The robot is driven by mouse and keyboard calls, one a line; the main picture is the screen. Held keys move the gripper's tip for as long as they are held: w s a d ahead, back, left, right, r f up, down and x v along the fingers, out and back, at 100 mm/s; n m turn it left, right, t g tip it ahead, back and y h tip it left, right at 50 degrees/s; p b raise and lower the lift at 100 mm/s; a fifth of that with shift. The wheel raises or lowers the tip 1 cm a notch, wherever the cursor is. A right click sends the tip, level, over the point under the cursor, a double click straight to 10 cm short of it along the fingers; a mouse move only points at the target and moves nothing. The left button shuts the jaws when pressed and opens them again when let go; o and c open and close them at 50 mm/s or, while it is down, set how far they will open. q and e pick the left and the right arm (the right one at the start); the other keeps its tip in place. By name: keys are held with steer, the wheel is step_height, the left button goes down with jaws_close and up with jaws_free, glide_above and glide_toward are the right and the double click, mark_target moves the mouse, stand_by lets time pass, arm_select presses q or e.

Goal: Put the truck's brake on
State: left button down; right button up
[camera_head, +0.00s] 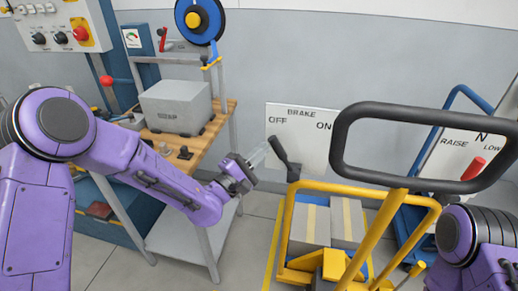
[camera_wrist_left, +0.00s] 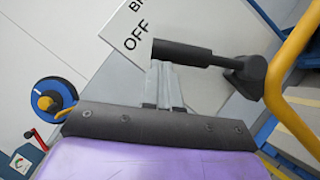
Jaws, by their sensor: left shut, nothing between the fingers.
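The brake lever (camera_head: 279,150) is a black handle on a pivot in front of the white brake sign (camera_head: 303,119). It tilts up and left, toward OFF. In the left wrist view, the lever (camera_wrist_left: 190,54) crosses the view just beyond my fingertips, and the sign (camera_wrist_left: 130,22) shows OFF behind it. My left gripper (camera_head: 259,156) is shut and empty, just left of the lever; its fingertips (camera_wrist_left: 163,70) overlap the handle's end in view. I cannot tell whether they touch. My right arm shows at the lower right; its gripper is out of view.
The truck has a black loop handle (camera_head: 345,148), a yellow frame (camera_head: 290,222) and boxes (camera_head: 310,221). A second sign (camera_head: 451,150) reads RAISE and LOW, near a red-handled lever (camera_head: 473,168). A wooden bench (camera_head: 197,146) with a scrap box (camera_head: 177,106) stands left.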

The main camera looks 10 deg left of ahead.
mark_target(275, 142)
arm_select(q)
steer(key=shift+r, duration=0.1)
stand_by(0.3)
steer(key=d+r+m+g+p, duration=0.1)
steer(key=d+r+m+p, duration=0.1)
steer(key=p, duration=0.1)
steer(key=d+r+m+g+p, duration=0.1)
steer(key=d+m+p, duration=0.1)
steer(key=p, duration=0.2)
steer(key=shift+r+m+g, duration=0.3)
steer(key=shift+r, duration=0.05)
steer(key=d+m+g+y+p, duration=0.2)
steer(key=d+m+p, duration=0.3)
steer(key=d, duration=0.3)
steer(key=shift+d+g+y+p, duration=0.25)
steer(key=shift+g+y+p, duration=0.05)
steer(key=shift+p, duration=0.45)
steer(key=shift+d+f, duration=0.15)
